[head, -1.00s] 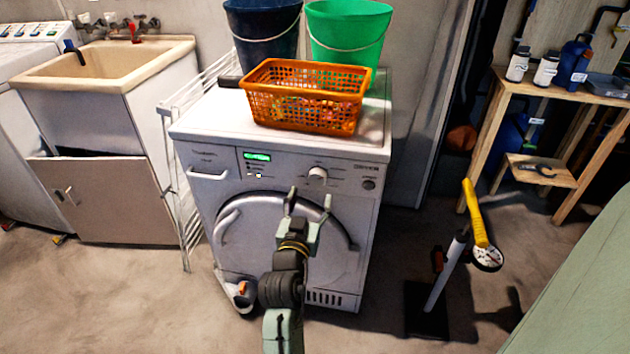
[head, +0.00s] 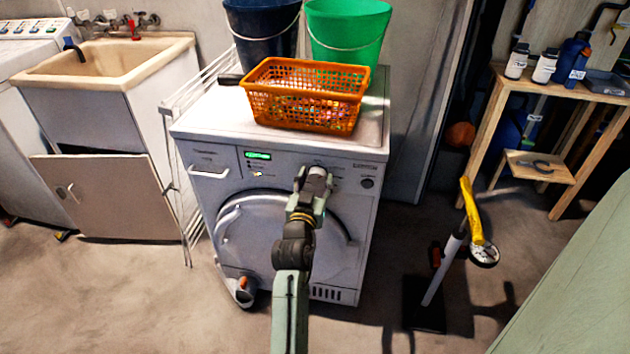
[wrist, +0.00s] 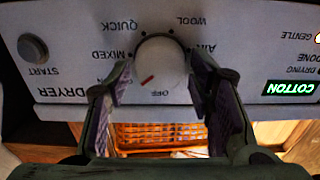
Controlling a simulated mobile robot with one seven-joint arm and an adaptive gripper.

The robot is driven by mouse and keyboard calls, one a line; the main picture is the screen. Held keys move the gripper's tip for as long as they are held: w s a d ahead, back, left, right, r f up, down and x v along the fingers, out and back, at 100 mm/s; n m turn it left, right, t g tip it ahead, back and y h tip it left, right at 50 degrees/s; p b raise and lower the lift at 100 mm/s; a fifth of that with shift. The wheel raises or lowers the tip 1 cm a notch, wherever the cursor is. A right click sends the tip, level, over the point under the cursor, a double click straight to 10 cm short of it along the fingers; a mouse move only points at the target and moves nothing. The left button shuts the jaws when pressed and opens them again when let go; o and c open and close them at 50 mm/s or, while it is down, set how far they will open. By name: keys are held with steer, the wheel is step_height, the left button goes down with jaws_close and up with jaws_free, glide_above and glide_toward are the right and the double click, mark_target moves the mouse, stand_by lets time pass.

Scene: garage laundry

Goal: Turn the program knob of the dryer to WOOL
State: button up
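The dryer (head: 212,160) stands ahead with its control panel facing me. Its white program knob (wrist: 160,62) shows upside down in the wrist view, with QUICK, MIXED, OFF, WOOL and a partly hidden AIR label around it. The knob's red mark points between OFF and MIXED. The lit green display (wrist: 291,88) reads COTTON. My gripper (wrist: 160,75) is open, with one finger on each side of the knob. Narrow gaps seem to remain; contact is hard to tell. In the head view my gripper (head: 314,182) partly covers the knob (head: 318,171).
An orange basket (head: 258,110) sits on the dryer, with a dark blue bucket (head: 262,35) and a green bucket (head: 348,35) behind. A START button (wrist: 33,48) is beside the knob. A yellow-handled pump (head: 470,212) stands on the floor at right.

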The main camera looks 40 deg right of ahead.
steer(key=c, duration=0.8)
steer(key=shift+f+b, duration=0.1)
steer(key=shift+b, duration=0.35)
